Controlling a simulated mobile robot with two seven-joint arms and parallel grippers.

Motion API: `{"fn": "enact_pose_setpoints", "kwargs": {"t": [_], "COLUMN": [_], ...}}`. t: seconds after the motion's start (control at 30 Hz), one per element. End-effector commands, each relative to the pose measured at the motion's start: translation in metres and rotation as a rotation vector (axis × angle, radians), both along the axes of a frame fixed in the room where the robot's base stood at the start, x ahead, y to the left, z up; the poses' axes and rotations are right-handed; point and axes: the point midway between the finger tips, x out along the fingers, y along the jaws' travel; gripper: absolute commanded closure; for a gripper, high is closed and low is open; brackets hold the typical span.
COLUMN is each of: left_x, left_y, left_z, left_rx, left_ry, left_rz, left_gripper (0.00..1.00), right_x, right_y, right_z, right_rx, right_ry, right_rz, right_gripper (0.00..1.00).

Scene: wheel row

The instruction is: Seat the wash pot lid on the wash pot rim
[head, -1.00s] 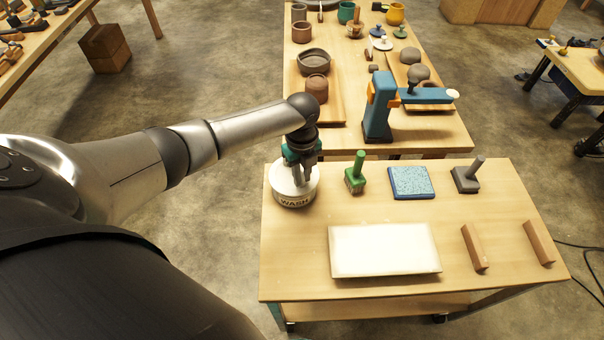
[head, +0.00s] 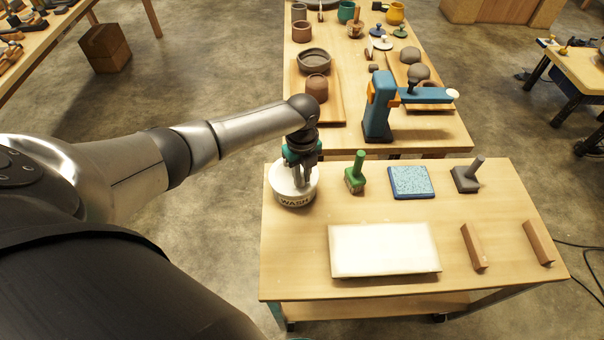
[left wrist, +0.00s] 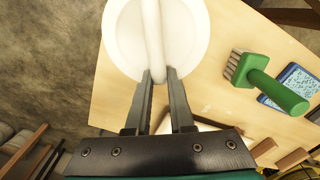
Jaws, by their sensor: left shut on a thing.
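The wash pot (head: 295,200), a low pale pot marked "WASH", stands at the left back corner of the near table. The white wash pot lid (head: 283,183) is over its mouth and also shows in the left wrist view (left wrist: 185,40) as a round disc with a bar handle. My left gripper (head: 303,184) points down at the lid and is shut on the lid's handle (left wrist: 153,40). The gripper hides part of the lid, and I cannot tell whether the lid touches the rim all around. My right gripper is not in view.
A green-handled brush (head: 356,174) stands just right of the pot, with a blue speckled sponge (head: 411,182) and a grey tool (head: 467,176) beyond. A white slab (head: 384,250) and two brown blocks lie in front. A blue press (head: 379,108) stands on the far table.

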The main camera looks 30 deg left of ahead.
Motion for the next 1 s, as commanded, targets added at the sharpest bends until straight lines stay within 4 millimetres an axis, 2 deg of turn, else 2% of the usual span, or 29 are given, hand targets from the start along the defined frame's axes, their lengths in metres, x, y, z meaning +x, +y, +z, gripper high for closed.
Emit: {"fn": "enact_pose_setpoints", "kwargs": {"t": [1.0], "left_x": [-0.0003], "left_y": [0.0002], "left_z": [-0.0085], "left_rx": [0.000], "left_ry": [0.001], "left_rz": [0.001], "left_gripper": [1.00], "right_x": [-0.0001], "right_y": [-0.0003], "right_z": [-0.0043], "right_rx": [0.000], "right_ry": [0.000], "right_rz": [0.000], "right_gripper": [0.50]}}
